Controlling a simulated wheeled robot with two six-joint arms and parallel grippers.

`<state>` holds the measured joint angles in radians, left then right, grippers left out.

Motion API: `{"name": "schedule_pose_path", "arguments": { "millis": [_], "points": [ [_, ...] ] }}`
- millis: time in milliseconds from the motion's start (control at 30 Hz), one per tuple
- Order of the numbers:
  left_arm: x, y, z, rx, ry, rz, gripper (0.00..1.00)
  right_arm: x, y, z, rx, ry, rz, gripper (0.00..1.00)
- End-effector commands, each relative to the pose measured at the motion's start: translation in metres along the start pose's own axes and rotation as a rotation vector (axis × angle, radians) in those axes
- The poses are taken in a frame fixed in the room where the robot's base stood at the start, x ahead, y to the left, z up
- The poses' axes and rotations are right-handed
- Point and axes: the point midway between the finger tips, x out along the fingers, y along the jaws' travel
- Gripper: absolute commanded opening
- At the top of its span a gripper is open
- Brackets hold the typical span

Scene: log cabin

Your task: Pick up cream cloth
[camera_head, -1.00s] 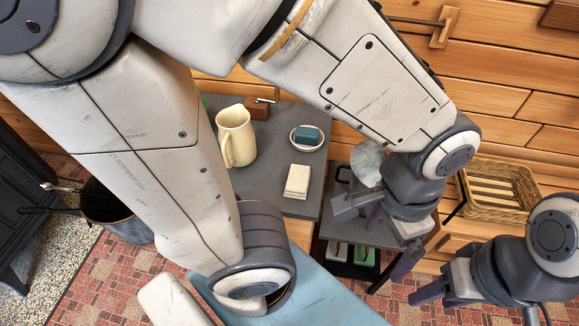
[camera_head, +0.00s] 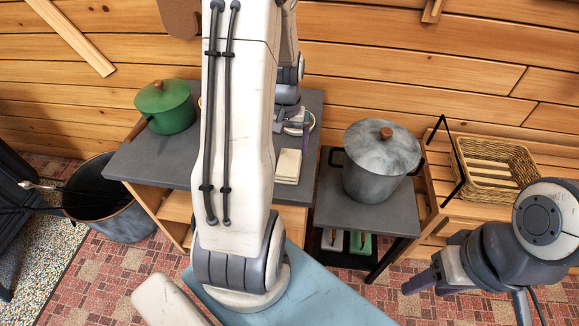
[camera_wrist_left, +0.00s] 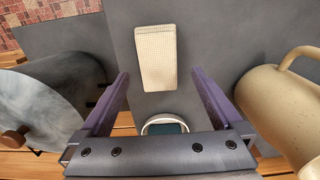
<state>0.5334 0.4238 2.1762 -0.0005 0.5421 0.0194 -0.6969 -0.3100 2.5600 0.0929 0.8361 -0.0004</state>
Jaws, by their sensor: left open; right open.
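The cream cloth (camera_head: 288,165) lies folded flat on the dark grey counter (camera_head: 150,165), near its right edge. In the left wrist view the cloth (camera_wrist_left: 156,58) is whole and unobstructed, ahead of and between the finger lines. My left gripper (camera_head: 301,128) is open and empty, behind the cloth in the head view and partly hidden by my arm; it also shows in the left wrist view (camera_wrist_left: 158,82). My right gripper (camera_head: 420,285) is open and empty at lower right, away from the counter.
A soap dish (camera_wrist_left: 165,126) lies near my left gripper. A cream pitcher (camera_wrist_left: 280,105) stands on one side and a grey lidded pot (camera_head: 380,165) on the other. A green pot (camera_head: 166,108) stands at the counter's left; a wicker basket (camera_head: 497,165) is at right.

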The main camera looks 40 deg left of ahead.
Motion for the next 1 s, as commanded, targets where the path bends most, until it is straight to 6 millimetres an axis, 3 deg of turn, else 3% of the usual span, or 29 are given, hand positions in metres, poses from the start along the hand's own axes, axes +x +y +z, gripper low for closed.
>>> {"name": "schedule_pose_path", "arguments": {
  "millis": [567, 867, 900, 1000],
  "points": [
    [0.069, 0.004, -0.003, 0.003, -0.003, 0.000, 1.00, 0.004, 0.000, 0.000, 0.000, 0.000, 0.000, 0.53],
    [0.074, 0.004, -0.003, 0.002, 0.001, 0.000, 1.00, 0.004, 0.000, 0.000, 0.000, 0.000, 0.000, 0.53],
    [0.074, 0.004, -0.003, 0.002, 0.001, 0.000, 0.92, 0.004, 0.000, 0.000, 0.000, 0.000, 0.000, 0.53],
    [0.074, 0.004, -0.003, 0.002, 0.001, 0.000, 0.54, 0.004, 0.000, 0.000, 0.000, 0.000, 0.000, 0.53]
  ]
}}
